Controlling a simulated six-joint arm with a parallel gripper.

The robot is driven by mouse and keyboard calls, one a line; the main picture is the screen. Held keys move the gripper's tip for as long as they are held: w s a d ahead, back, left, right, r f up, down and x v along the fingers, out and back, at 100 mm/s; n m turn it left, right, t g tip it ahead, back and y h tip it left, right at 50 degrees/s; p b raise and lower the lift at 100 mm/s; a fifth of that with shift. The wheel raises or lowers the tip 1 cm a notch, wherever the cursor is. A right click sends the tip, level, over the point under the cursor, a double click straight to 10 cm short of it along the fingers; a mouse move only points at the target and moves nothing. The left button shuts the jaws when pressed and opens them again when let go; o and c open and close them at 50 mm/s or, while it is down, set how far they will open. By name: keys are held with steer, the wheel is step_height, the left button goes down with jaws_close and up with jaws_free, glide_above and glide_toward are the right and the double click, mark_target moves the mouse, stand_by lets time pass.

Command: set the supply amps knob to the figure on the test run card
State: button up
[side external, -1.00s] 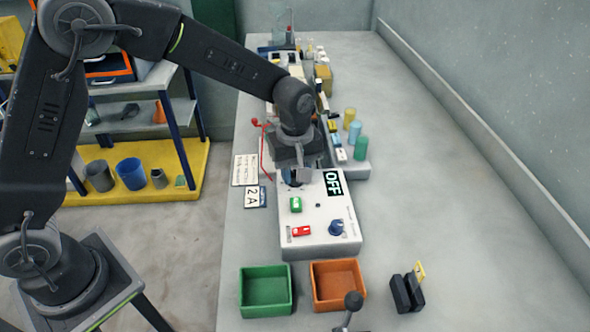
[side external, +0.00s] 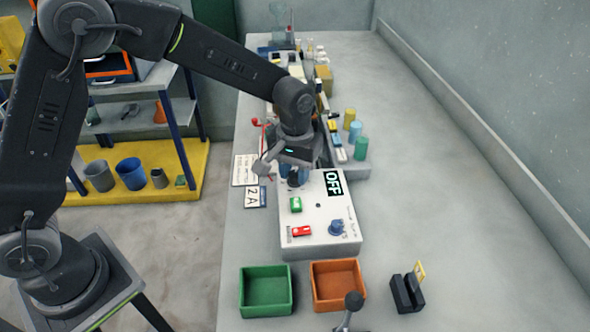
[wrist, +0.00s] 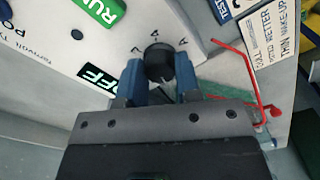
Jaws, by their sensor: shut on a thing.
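The test run card (side external: 252,197) lies left of the white supply box (side external: 320,215) and reads "2 A" in the side view. In the wrist view only its blue "TEST" edge (wrist: 226,8) shows at the top. My gripper (wrist: 159,72) points down at the far end of the box, its blue fingers shut on the sides of a round black knob (wrist: 157,60). Small marks ring the knob; I cannot read them all, and its pointer is not clear. In the side view my gripper (side external: 292,180) mostly hides this knob. The box display (side external: 333,183) reads OFF.
The box also carries a green RUN switch (side external: 296,205), a red switch (side external: 302,231) and a blue knob (side external: 337,227). A red bent rod (wrist: 250,80) stands close beside my gripper. Green (side external: 266,292) and orange (side external: 338,286) trays sit in front.

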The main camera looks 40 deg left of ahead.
mark_target(295, 173)
steer(key=m, duration=1.1)
steer(key=shift+m, duration=1.8)
steer(key=o, duration=0.9)
step_height(295, 173, up, 14)
steer(key=shift+f, duration=0.1)
